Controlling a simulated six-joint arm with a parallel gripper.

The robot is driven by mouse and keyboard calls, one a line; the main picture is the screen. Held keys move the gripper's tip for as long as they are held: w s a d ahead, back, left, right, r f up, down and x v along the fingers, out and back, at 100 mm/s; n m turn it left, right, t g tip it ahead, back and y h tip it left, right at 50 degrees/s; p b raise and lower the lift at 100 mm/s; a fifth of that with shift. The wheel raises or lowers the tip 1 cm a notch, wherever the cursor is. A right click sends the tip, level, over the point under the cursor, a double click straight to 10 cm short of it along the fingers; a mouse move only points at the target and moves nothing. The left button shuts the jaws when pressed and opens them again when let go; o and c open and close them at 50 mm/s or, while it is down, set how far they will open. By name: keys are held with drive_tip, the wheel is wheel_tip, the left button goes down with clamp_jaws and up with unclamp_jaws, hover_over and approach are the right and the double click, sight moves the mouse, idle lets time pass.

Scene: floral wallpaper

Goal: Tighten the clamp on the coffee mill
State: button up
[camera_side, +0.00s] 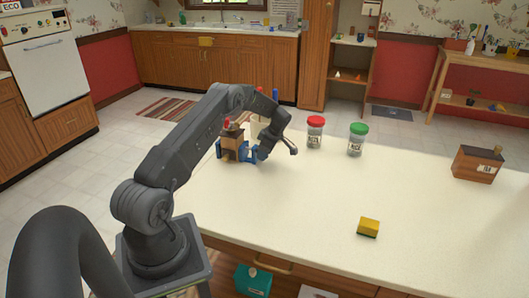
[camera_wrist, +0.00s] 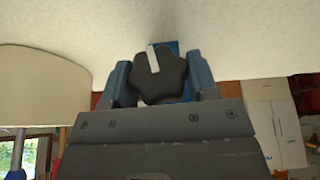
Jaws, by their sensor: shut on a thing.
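The coffee mill (camera_side: 232,142) is a brown wooden box with blue clamp parts at its sides, standing near the back left of the counter. In the wrist view, a black lobed knob (camera_wrist: 172,80) with a white pointer mark (camera_wrist: 152,60) sits between the two blue-grey fingers of my gripper (camera_wrist: 160,82). The fingers are shut on the knob, one at each side. A blue clamp part (camera_wrist: 173,47) shows behind the knob. In the side view, my gripper (camera_side: 252,152) is at the mill's right side, and the knob is hidden there.
A red-lidded jar (camera_side: 315,132) and a green-lidded jar (camera_side: 357,140) stand to the right of the mill. A yellow sponge (camera_side: 368,227) lies near the front, and a wooden box (camera_side: 478,164) stands at the right. The middle of the counter (camera_side: 300,195) is clear.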

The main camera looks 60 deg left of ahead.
drive_tip(key=shift+a+g+h, duration=0.1)
drive_tip(key=shift+g+h, duration=0.9)
drive_tip(key=shift+m, duration=0.3)
drive_tip(key=o, duration=0.9)
drive_tip(key=shift+w+r, duration=0.1)
drive_tip(key=shift+r, duration=0.05)
drive_tip(key=shift+w+r, duration=0.15)
drive_tip(key=shift+r, duration=0.1)
drive_tip(key=r, duration=0.3)
drive_tip(key=w+r, duration=0.1)
drive_tip(key=r, duration=0.6)
drive_tip(key=shift+w+d+r, duration=0.35)
drive_tip(key=shift+r, duration=0.05)
